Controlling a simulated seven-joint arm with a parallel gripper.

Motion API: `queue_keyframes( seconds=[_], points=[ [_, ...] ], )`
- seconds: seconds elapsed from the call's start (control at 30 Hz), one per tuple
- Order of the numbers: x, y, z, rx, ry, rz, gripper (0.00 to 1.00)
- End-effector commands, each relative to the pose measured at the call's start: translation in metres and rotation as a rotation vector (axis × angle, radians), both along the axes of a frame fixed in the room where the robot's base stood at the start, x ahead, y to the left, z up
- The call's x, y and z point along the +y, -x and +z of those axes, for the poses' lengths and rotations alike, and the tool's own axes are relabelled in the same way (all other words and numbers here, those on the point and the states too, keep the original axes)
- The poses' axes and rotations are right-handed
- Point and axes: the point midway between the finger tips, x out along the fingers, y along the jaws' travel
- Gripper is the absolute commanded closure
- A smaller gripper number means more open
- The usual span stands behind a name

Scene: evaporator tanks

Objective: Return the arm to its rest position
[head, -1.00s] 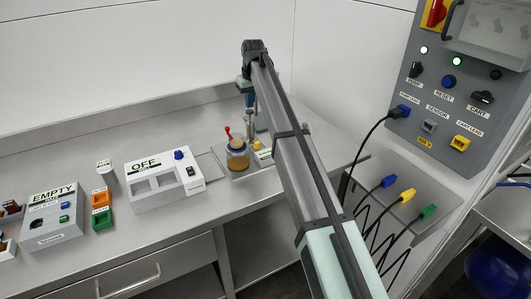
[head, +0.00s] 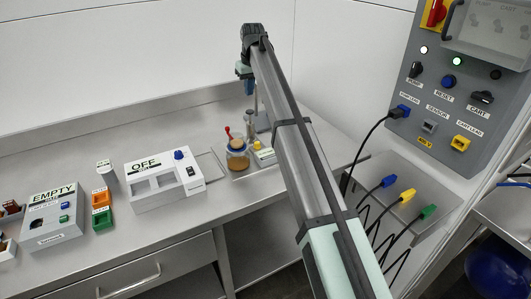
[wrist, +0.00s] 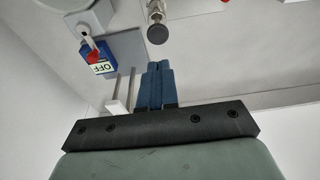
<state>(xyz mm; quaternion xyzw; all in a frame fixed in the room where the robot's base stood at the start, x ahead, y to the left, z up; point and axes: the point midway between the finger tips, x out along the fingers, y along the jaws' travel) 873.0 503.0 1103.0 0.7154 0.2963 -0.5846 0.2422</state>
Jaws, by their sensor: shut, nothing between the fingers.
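My gripper shows in the wrist view (wrist: 157,88), with its two blue fingers together and nothing between them. In the head view my arm reaches from the lower right up over the bench, and its end is raised above the bench top near the back wall. The fingers themselves are hard to make out there. A tray (head: 232,178) holding a brown-filled jar (head: 237,160) and a metal cylinder (head: 250,124) lies below and around the arm's end. My gripper touches none of them in view.
A white box marked OFF (head: 163,180), green and orange bins (head: 102,209) and a grey EMPTY box (head: 52,215) stand on the bench to the left. A control panel (head: 455,85) with plugged cables is at the right.

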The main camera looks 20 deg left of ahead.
Motion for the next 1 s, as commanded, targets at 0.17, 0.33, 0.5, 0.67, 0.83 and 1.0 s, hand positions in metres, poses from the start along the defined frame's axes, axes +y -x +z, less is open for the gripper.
queue_keyframes(
  seconds=[0.17,0.33,0.5,0.67,0.83,1.0],
  points=[
    [-0.001,0.001,-0.001,0.000,0.000,-0.001,1.00],
    [-0.025,0.023,-0.025,-0.004,0.004,-0.026,1.00],
    [-0.080,0.074,-0.077,-0.023,0.010,-0.086,1.00],
    [-0.135,0.126,-0.125,-0.045,0.016,-0.154,1.00],
    [-0.181,0.173,-0.161,-0.067,0.021,-0.212,1.00],
    [-0.214,0.211,-0.186,-0.082,0.025,-0.252,1.00]
  ],
)
